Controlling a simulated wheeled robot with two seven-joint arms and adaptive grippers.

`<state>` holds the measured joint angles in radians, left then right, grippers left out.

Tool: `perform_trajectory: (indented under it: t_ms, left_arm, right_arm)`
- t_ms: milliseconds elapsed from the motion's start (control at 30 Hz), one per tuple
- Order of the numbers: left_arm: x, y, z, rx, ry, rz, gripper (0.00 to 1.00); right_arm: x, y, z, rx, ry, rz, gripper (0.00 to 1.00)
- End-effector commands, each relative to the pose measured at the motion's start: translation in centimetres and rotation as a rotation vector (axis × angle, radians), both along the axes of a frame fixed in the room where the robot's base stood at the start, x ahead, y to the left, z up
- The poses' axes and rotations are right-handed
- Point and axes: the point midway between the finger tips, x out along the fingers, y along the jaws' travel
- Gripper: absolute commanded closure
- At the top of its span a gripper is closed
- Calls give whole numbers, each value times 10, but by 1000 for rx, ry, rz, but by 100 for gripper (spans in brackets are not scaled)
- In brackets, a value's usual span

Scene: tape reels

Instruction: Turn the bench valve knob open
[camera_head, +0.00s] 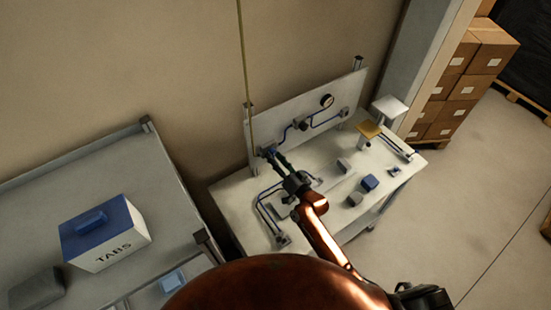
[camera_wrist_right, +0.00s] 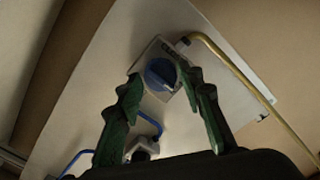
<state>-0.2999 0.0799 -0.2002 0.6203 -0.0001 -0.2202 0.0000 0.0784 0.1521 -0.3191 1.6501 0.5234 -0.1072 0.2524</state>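The bench valve knob (camera_wrist_right: 160,73) is a round blue knob on a grey housing (camera_wrist_right: 150,55) in the right wrist view. The housing is fixed to a pale upright panel; in the head view this panel (camera_head: 285,121) stands along the back of the bench. My right gripper (camera_wrist_right: 162,77) is open, its two green jagged fingers to the left and right of the knob in the picture. I cannot tell whether they touch it. In the head view my right gripper (camera_head: 274,158) reaches the panel's lower left and mostly hides the knob. My left gripper is not in view.
A brass pipe (camera_wrist_right: 232,68) passes close to the right finger. The white bench (camera_head: 232,196) carries blue tubing, small blocks (camera_head: 370,182) and a yellow-topped stand (camera_head: 369,129). A gauge (camera_head: 326,100) is on the panel. A blue-lidded box (camera_head: 110,250) stands on the grey table at left.

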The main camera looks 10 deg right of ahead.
Motion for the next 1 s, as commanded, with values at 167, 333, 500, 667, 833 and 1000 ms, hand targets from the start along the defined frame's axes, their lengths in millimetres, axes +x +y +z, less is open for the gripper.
perform_trajectory:
  t_ms: [167,333,500,667,833,1000]
  left_arm:
    - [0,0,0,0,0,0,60]
    - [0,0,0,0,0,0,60]
    - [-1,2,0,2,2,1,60]
    - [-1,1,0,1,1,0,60]
    - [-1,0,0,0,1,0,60]
    - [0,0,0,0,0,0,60]
  right_arm:
    - [0,0,0,-1,0,0,53]
    - [0,0,0,-1,0,0,53]
    - [-5,-3,0,-1,0,0,53]
    - [-28,-12,-1,-1,1,0,53]
    - [-62,-26,-1,-3,3,0,53]
    - [-91,-38,-1,-2,1,0,53]
